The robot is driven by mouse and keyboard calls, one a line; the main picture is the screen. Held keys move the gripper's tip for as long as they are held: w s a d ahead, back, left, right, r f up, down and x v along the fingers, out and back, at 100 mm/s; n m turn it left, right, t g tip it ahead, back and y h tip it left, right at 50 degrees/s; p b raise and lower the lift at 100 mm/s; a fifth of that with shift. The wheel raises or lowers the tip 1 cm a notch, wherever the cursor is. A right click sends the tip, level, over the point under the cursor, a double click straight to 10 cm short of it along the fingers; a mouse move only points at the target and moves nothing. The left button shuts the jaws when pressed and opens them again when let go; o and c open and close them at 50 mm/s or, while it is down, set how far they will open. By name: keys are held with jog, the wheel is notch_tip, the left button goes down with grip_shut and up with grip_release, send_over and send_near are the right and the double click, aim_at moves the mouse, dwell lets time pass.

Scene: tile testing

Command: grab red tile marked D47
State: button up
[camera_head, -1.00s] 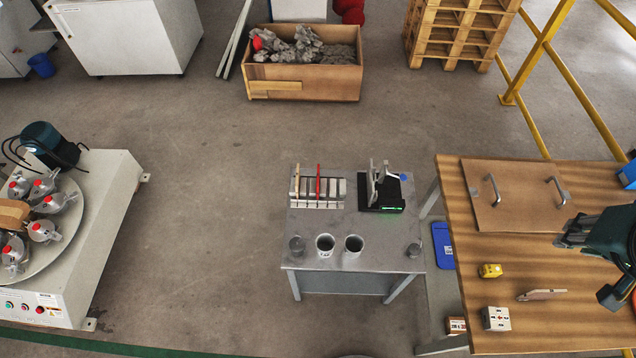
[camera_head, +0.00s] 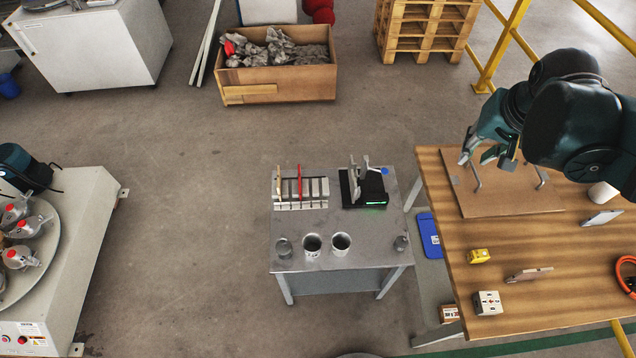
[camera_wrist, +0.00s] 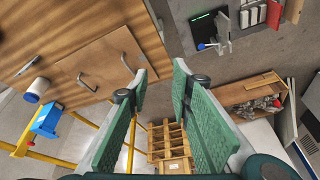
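The red tile (camera_head: 299,183) stands upright on edge in a slotted rack (camera_head: 318,188) on the small grey table. No marking is readable on it. A tan tile (camera_head: 279,184) stands in the same rack to its left. The red tile also shows at the top right of the wrist view (camera_wrist: 274,13). My gripper (camera_head: 475,158) is above the board on the wooden table, well to the right of the rack. In the wrist view my gripper (camera_wrist: 160,72) is open, with nothing between its fingers.
A black device with upright grey parts (camera_head: 366,188) stands just right of the rack. Cups (camera_head: 341,243) stand at the grey table's front. The wooden table (camera_head: 560,253) holds a yellow block (camera_head: 479,256), a white box and loose tiles. Yellow railing (camera_head: 503,45) stands behind.

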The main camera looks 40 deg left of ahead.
jog(key=a+f+n+g, duration=0.1)
jog(key=a+f, duration=0.2)
jog(key=a, duration=0.3)
jog(key=a+f, duration=0.3)
jog(key=a, duration=0.4)
jog(key=n+g+h+b, duration=0.2)
jog(key=n+g, duration=0.1)
jog(key=n, duration=0.1)
send_over(299, 175)
jog(key=shift+w+f, duration=0.1)
jog(key=shift+f, duration=12.35)
jog(key=shift+f+b, duration=0.45)
jog(key=shift+f, duration=0.85)
jog(key=shift+f+b, duration=0.85)
jog(key=shift+f, duration=1.8)
